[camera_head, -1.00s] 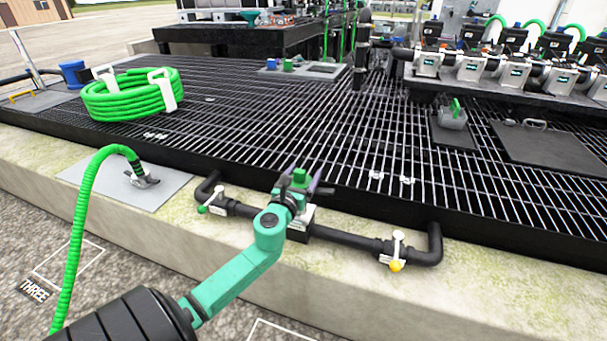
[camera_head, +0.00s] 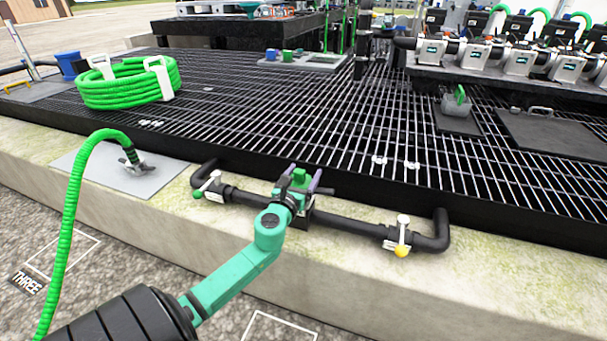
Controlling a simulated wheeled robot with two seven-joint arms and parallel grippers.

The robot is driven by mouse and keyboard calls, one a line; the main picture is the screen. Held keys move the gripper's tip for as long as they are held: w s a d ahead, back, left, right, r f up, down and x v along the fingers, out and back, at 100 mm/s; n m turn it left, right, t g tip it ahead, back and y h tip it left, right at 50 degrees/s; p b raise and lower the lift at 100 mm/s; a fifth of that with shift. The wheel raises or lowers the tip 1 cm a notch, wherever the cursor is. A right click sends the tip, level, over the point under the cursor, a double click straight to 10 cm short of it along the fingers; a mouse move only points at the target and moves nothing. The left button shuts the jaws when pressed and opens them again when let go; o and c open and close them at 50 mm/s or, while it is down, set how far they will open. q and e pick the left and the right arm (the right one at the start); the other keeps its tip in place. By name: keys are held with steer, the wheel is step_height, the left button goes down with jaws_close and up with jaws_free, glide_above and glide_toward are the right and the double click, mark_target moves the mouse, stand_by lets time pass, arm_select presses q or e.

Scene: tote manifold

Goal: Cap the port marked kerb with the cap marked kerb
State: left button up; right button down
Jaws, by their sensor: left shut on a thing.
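My left gripper (camera_head: 299,186) comes in from the lower left and is shut on a green cap (camera_head: 299,175). Its two purple-grey fingers stand on either side of the cap. I cannot read any marking on the cap. The gripper is over the middle of a black pipe (camera_head: 345,224) that runs along the concrete kerb. The fitting at the pipe's middle is mostly hidden behind the gripper, so I cannot tell whether the cap touches it. No label reading kerb is legible. My right gripper is not in view.
The pipe has a green-tipped valve (camera_head: 208,186) at left and a yellow-tipped valve (camera_head: 401,238) at right. A green hose (camera_head: 72,210) ends on a grey plate (camera_head: 85,165). A coiled green hose (camera_head: 128,85) lies on the grating. Blue (camera_head: 271,54) and green (camera_head: 287,56) pieces stand farther back.

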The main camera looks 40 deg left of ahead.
arm_select(q)
steer(key=o, duration=1.3)
steer(key=shift+o, duration=0.2)
steer(key=shift+s+d, duration=0.2)
steer(key=shift+s, duration=0.35)
steer(key=v, duration=1.3)
steer(key=shift+s+b, duration=0.2)
steer(key=shift+b, duration=0.2)
steer(key=shift+d, duration=0.1)
steer(key=shift+c, duration=0.3)
